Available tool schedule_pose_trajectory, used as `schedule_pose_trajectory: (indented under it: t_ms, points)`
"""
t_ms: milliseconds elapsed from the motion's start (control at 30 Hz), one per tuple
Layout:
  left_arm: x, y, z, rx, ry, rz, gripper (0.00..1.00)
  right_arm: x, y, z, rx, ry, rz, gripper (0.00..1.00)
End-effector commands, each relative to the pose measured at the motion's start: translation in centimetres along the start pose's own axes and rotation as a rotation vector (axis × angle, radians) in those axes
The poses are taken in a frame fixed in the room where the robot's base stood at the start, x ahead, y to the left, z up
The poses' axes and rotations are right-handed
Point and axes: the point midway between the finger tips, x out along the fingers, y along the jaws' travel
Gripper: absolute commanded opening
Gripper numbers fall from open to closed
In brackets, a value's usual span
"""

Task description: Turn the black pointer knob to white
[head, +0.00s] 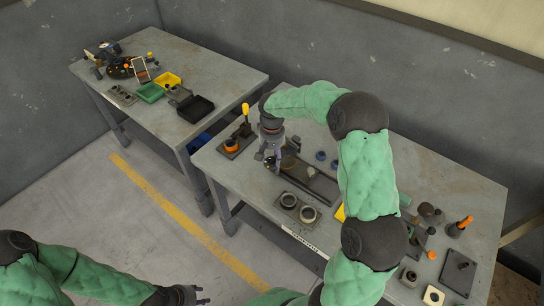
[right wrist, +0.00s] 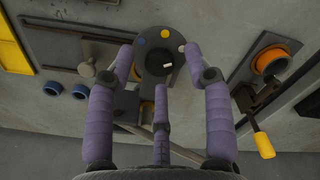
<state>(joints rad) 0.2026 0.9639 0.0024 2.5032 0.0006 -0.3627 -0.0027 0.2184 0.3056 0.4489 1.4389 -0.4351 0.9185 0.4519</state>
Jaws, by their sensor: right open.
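In the right wrist view, the black pointer knob (right wrist: 159,63) sits on a dark round-ended plate. A short white mark on it lies toward the right. Blue, yellow and white dots (right wrist: 181,48) run along the plate's far edge; the white dot is at the upper right. My right gripper (right wrist: 159,72) is open, with its fingers spread around the knob; contact cannot be told. In the head view, my right gripper (head: 273,155) points down over the near table and largely hides the knob. My left gripper (head: 188,295) is low at the front, away from the tables, its fingers apart.
An orange ring fixture (right wrist: 270,61) and a yellow-handled lever (right wrist: 264,145) stand close right in the wrist view. Blue rings (right wrist: 53,88) lie left. Two ring sockets (head: 298,207) sit near the table's front edge. The second table (head: 215,75) holds small bins.

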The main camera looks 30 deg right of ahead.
Motion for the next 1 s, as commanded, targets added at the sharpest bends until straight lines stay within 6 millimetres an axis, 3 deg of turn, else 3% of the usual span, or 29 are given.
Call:
schedule_pose_trajectory:
  t_ms: [533, 700, 1000]
  points:
    - [0.0, 0.0, 0.0, 0.0, 0.0, 0.0, 0.4, -9.6, 0.0, -0.1, 0.0, 0.003, -0.001, 0.52]
    - [0.0, 0.0, 0.0, 0.0, 0.0, 0.0, 0.4, -11.0, 0.0, -0.1, 0.0, 0.002, -0.001, 0.52]
    - [0.0, 0.0, 0.0, 0.0, 0.0, 0.0, 0.4, -11.3, 0.0, 0.0, 0.0, 0.001, -0.001, 0.52]
